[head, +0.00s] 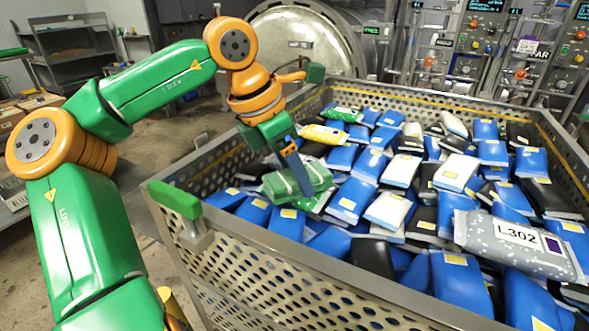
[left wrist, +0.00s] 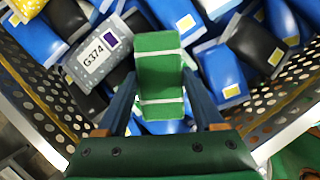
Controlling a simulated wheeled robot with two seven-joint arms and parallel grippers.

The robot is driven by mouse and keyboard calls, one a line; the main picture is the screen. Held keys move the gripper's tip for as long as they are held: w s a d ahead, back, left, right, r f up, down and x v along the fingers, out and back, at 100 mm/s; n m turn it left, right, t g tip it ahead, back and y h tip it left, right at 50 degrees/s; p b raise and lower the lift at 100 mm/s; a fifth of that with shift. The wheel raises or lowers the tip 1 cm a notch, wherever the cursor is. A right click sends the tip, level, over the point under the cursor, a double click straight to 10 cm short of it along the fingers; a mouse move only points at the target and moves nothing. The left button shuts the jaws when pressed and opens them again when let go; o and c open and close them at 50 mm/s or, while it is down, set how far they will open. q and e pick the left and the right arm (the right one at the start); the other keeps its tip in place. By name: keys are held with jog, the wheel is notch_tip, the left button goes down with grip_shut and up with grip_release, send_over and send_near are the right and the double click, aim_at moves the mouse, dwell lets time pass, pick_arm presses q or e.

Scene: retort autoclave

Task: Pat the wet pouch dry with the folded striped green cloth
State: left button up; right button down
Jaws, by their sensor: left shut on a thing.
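My left gripper (head: 296,180) is shut on the folded green cloth (head: 281,186) with pale stripes. It holds the cloth over the pouches in the left part of the basket; I cannot tell whether the cloth touches them. In the left wrist view the cloth (left wrist: 159,68) sits between the two fingers of the gripper (left wrist: 159,98). A grey pouch labelled L302 (head: 480,232), with pale spots like droplets, lies at the right front, well apart from the cloth. A grey speckled pouch labelled G374 (left wrist: 85,75) shows left of the cloth in the wrist view. My right gripper is not in view.
The perforated metal basket (head: 300,290) is heaped with blue, white and black pouches, plus a yellow pouch (head: 323,134) and a green one (head: 342,114). Its raised rim surrounds the heap. A round autoclave door (head: 300,45) and control panels (head: 470,45) stand behind.

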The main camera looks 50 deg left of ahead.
pick_arm(q)
notch_tip(320, 180, up, 2)
jog(key=shift+r+p, duration=0.25)
jog(key=shift+p, duration=0.85)
jog(key=shift+a+r, duration=0.1)
jog(key=shift+r, duration=0.3)
jog(key=shift+r+p, duration=0.6)
jog(key=shift+r, duration=1.2)
jog(key=shift+f, duration=0.1)
